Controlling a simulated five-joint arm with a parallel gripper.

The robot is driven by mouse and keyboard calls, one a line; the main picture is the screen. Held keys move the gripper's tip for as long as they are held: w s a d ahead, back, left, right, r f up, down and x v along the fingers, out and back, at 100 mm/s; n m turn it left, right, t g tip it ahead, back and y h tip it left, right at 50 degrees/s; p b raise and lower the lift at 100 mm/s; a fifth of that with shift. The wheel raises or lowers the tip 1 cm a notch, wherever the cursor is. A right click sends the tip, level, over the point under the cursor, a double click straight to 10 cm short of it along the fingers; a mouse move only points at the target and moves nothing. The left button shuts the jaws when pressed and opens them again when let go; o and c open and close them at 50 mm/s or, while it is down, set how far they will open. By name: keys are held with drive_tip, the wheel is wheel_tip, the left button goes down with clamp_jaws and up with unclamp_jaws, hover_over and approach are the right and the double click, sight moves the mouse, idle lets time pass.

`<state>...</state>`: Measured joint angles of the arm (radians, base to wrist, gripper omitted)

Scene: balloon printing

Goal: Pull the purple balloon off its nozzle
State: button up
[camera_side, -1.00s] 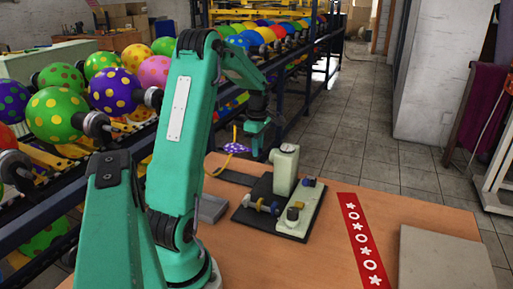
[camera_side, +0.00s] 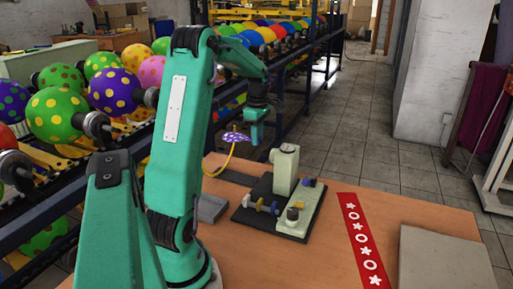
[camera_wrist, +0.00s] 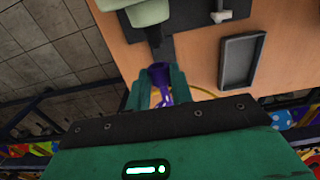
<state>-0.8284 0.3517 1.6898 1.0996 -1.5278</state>
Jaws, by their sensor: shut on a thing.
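The purple balloon with pale dots (camera_side: 237,137) is limp and flat in the side view, raised above the table's far left edge. My gripper (camera_side: 255,138) is just to its right, pointing down. In the wrist view the balloon's purple mouth end (camera_wrist: 160,78) is between my two fingers (camera_wrist: 159,92), which are shut on it. A dark stub, perhaps the nozzle (camera_wrist: 155,40), lies in line beyond the balloon's mouth. I cannot tell whether they touch. A thin yellow band (camera_side: 229,158) curves down beside the balloon.
A pale green machine (camera_side: 285,170) on a black plate stands close to my gripper. A grey tray (camera_side: 211,208) and a red strip with white shapes (camera_side: 362,238) lie on the wooden table (camera_side: 330,260). A rack of inflated balloons (camera_side: 120,91) runs along the left.

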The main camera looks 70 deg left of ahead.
wheel_tip(320, 180, up, 13)
idle(1.4)
idle(0.4)
